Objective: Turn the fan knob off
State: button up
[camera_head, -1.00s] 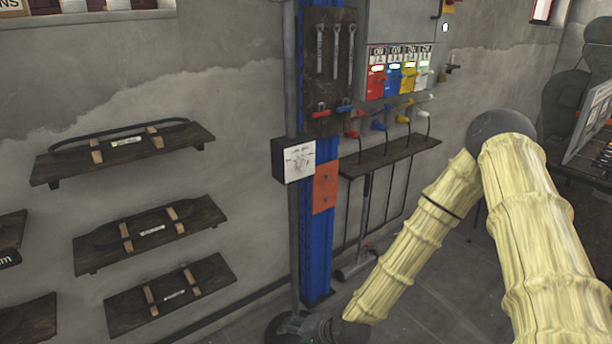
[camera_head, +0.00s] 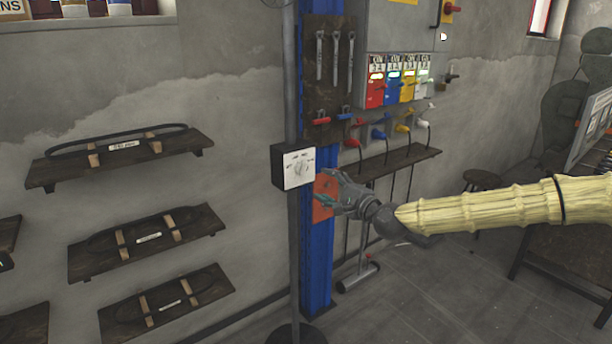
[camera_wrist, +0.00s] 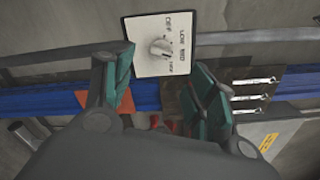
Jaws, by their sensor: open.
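The fan knob (camera_head: 301,168) is a round pale dial on the white front of a dark control box (camera_head: 279,166) fixed to a grey pole. In the wrist view the knob (camera_wrist: 161,48) sits on its white plate with OFF, LOW, MED and a partly legible HIGH label around it. I cannot tell surely which mark it points at. My gripper (camera_head: 324,193) is just right of and below the box, apart from it. In the wrist view its green-padded fingers (camera_wrist: 165,76) are spread wide and empty, with the knob ahead between them.
A blue post (camera_head: 318,260) with an orange plate stands behind my gripper. A narrow dark shelf (camera_head: 400,161) and coloured switch boxes (camera_head: 394,84) are on the wall to the right. Dark wall shelves (camera_head: 120,156) are at left.

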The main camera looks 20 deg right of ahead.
aim_at(305, 172)
jog(key=p+x, duration=0.1)
jog(key=x, duration=1)
jog(key=shift+d, duration=0.1)
jog(key=c, duration=1)
